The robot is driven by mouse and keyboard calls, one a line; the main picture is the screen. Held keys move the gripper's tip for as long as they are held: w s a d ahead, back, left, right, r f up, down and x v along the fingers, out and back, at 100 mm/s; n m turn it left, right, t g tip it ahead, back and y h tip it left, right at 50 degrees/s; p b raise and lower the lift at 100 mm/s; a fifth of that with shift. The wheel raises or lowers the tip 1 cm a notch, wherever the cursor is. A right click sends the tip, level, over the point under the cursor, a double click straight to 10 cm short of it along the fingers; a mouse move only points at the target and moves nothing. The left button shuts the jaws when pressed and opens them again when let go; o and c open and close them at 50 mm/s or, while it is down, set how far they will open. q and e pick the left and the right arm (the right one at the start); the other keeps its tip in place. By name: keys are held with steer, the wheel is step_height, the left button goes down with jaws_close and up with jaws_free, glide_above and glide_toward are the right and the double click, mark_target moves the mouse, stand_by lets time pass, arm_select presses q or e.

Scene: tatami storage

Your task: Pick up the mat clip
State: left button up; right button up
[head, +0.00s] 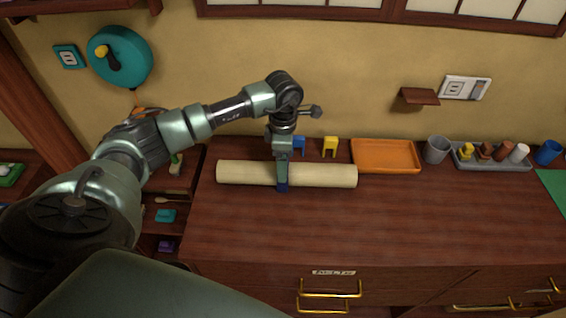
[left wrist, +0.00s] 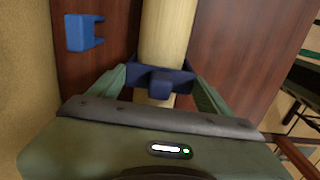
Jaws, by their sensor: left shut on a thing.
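The mat clip is dark blue and shows in the head view (head: 282,187) on the pale rolled mat (head: 325,175). In the left wrist view the clip (left wrist: 161,83) spans the roll (left wrist: 166,30) crosswise between my fingers. My left gripper (head: 282,178) points down from above, its two green fingers at the clip's two ends, shut on it. The clip is still at the roll; its underside is hidden, so I cannot tell how far around the roll it reaches. My right gripper is in neither view.
Behind the roll stand a blue holder (head: 299,146) and a yellow one (head: 330,147). An orange tray (head: 386,170), a grey cup (head: 436,150) and a grey tray (head: 490,164) of small items line the wall. The front of the wooden top (head: 400,220) is clear.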

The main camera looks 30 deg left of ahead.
arm_select(q)
step_height(320, 180, up, 19)
steer(key=b, duration=0.3)
step_height(320, 180, down, 6)
steer(key=p, duration=0.6)
steer(key=shift+w+d, duration=0.35)
steer(key=shift+d, duration=0.05)
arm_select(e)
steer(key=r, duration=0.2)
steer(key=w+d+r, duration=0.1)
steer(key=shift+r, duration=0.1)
arm_select(q)
steer(key=shift+f+b, duration=1.8)
steer(key=shift+f, duration=0.5)
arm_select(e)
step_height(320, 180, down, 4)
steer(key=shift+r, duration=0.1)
arm_select(q)
steer(key=shift+f, duration=0.1)
